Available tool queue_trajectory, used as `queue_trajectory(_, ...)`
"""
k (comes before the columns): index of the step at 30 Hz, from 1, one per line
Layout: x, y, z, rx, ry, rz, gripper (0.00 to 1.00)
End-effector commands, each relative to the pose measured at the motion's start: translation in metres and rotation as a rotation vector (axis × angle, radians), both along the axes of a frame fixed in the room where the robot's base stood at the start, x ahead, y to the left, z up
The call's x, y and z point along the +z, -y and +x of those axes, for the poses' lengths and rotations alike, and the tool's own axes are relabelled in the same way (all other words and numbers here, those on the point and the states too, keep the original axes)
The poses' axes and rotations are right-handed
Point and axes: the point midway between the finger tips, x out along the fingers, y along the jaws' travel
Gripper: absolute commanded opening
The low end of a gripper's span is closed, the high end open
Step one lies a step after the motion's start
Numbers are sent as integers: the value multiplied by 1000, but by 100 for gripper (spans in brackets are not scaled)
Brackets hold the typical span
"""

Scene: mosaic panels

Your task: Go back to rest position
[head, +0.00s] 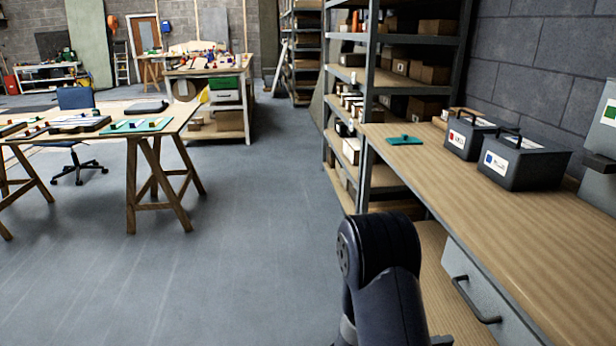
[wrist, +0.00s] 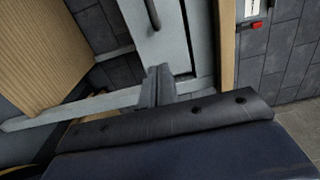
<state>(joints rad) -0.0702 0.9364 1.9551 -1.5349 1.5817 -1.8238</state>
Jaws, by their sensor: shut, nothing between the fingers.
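My gripper (wrist: 157,74) shows in the wrist view as two dark grey fingers close together, with nothing between them. In that view it is in front of the workbench's grey drawer unit (wrist: 182,52), whose dark handle (wrist: 153,14) is at the top edge. I cannot tell its distance from the drawer. In the head view my dark arm link stands at the lower middle, beside the wooden workbench (head: 480,215), and hides the gripper. The drawer front (head: 482,290) and its handle (head: 476,300) show below the benchtop.
Two dark boxes with handles, one with a red label (head: 468,137) and one with a blue label (head: 520,162), stand on the benchtop near a teal panel (head: 404,140). Metal shelving (head: 368,80) stands behind. A trestle table (head: 165,122) is at left. Open floor (head: 235,230) lies between.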

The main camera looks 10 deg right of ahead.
Motion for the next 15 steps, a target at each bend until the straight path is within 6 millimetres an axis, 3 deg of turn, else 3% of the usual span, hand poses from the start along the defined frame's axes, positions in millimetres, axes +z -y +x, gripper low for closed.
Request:
queue_trajectory(7,0,15,0,-4,0,1,0)
queue_trajectory(15,-1,55,0,-6,1,1,0)
